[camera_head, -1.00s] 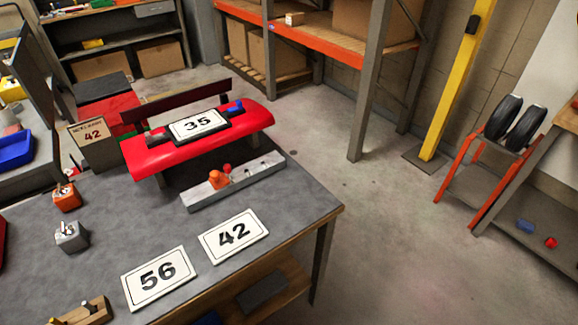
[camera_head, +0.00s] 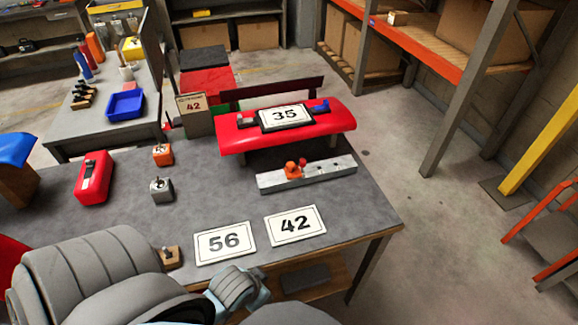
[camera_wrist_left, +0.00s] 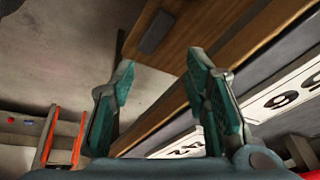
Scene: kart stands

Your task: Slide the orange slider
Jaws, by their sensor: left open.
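An orange knob (camera_head: 293,170) stands on a grey metal rail (camera_head: 335,170) on the workbench, left of the rail's middle, with a small red piece beside it. The rail lies in front of a red stand. My left gripper (camera_wrist_left: 160,78) is open and empty in the left wrist view, near the bench's wooden edge, with number plates to its right. The orange knob does not show in that view. In the head view, grey links of my arm fill the lower left, and the left gripper's fingers cannot be made out. My right gripper is not in view.
The bench (camera_head: 220,195) also holds plates "56" (camera_head: 225,242) and "42" (camera_head: 296,225), an orange switch box (camera_head: 163,156), a grey switch box (camera_head: 161,190) and a red box (camera_head: 93,182). The red stand (camera_head: 235,140) bears plate "35".

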